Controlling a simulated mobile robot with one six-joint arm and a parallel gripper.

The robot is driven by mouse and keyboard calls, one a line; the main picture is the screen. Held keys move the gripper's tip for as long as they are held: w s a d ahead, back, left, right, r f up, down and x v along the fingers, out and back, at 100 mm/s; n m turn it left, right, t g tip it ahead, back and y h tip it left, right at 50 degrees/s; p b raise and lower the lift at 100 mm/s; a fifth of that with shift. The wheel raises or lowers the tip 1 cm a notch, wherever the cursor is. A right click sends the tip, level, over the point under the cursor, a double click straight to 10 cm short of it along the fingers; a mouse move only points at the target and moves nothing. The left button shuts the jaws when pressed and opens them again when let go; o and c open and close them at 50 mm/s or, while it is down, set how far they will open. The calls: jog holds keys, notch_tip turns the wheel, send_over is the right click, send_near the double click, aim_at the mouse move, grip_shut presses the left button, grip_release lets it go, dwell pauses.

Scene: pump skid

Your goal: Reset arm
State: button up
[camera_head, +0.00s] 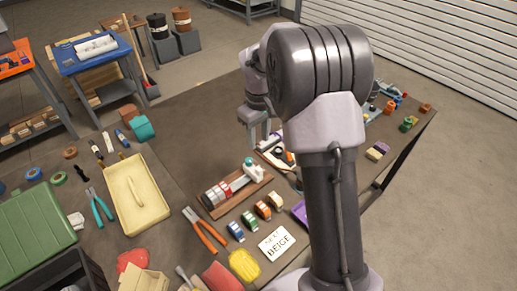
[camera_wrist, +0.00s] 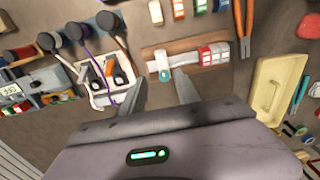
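My arm stands upright in the right middle of the head view and hides part of the bench. My gripper (camera_head: 258,133) hangs above the dark bench (camera_head: 190,110). In the wrist view, my gripper (camera_wrist: 160,92) has its two fingers spread apart, with nothing held between them. The board also shows in the wrist view (camera_wrist: 183,45). The fingers look apart from it.
A cream tray (camera_head: 155,190), orange pliers (camera_head: 204,230), several coloured spools and a white card (camera_head: 277,243) reading BEIGE on its lower line lie around the board. A white tray (camera_wrist: 105,80) with black and orange parts sits beside it. A green case (camera_head: 35,228) stands at left.

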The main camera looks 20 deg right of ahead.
jog(key=shift+r, duration=1.4)
jog(key=shift+r, duration=0.1)
jog(key=s+a+r+m+t+y+b, duration=0.1)
jog(key=s+a+r+m+t+b, duration=0.1)
jog(key=s+a+r, duration=0.45)
jog(key=s+a+r+m+t+b, duration=0.2)
jog(key=s+a+r+m, duration=0.1)
jog(key=s, duration=0.7)
jog(key=s+a+f+m+t+y+b, duration=0.1)
jog(key=s+a+f+m+b, duration=0.1)
jog(key=s, duration=0.9)
jog(key=shift+s+a+f+m+t, duration=0.2)
jog(key=shift+a+f+m+t, duration=0.25)
jog(key=shift+a, duration=0.25)
